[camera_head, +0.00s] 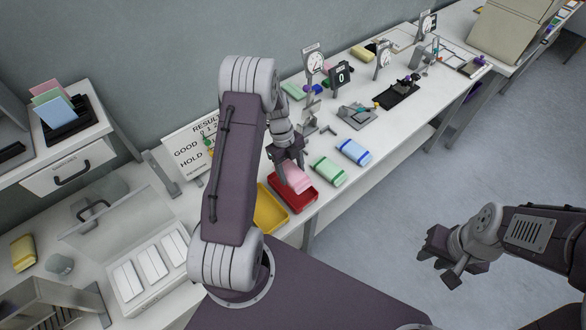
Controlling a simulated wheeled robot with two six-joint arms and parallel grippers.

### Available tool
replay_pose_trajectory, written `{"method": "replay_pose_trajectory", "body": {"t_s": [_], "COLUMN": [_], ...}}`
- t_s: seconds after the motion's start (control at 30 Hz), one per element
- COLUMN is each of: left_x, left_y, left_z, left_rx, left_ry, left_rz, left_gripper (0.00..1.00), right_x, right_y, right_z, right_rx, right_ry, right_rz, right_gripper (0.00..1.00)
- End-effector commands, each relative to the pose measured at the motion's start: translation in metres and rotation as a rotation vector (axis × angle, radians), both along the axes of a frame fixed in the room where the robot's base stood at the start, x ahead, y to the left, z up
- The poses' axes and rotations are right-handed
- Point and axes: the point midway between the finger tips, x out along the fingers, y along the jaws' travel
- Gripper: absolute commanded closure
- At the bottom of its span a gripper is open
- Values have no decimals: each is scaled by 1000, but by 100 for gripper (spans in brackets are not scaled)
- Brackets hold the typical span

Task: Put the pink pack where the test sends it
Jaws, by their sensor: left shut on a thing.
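The pink pack (299,179) is at the red tray (312,203), toward its back left part. My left gripper (289,164) points down and is shut on the pink pack. I cannot tell whether the pack touches the tray floor or is held just above it. A results board (190,148) with "GOOD" and "HOLD" lines stands behind my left arm and is partly hidden by it. My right gripper (436,262) is open and empty, out over the floor at the right.
A yellow tray (270,211) sits left of the red one, partly behind my arm. A green pack (330,171) and a blue pack (354,152) lie to the right. Gauges and a counter reading 0 (341,76) stand farther back. A white box (140,270) is at the left.

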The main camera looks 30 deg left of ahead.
Motion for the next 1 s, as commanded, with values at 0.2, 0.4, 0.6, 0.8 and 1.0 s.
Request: {"method": "replay_pose_trajectory", "body": {"t_s": [0.2, 0.4, 0.6, 0.8, 1.0], "left_x": [0, 0, 0, 0, 1], "left_y": [0, 0, 0, 0, 0], "left_z": [-30, -53, -54, -53, -52], "left_rx": [0, 0, 1, 1, 1], "left_ry": [0, 0, -1, -1, -1], "left_rz": [2, 2, 2, 2, 2], "left_gripper": [81, 81, 81, 15, 15], "right_x": [0, 0, 0, 0, 0], "right_y": [0, 0, 0, 0, 0], "right_z": [-20, -40, -39, -39, -40], "right_rx": [0, 0, 0, 0, 0], "right_ry": [0, 0, 0, 0, 0], "right_rz": [0, 0, 0, 0, 0], "right_gripper": [71, 71, 71, 71, 71]}}
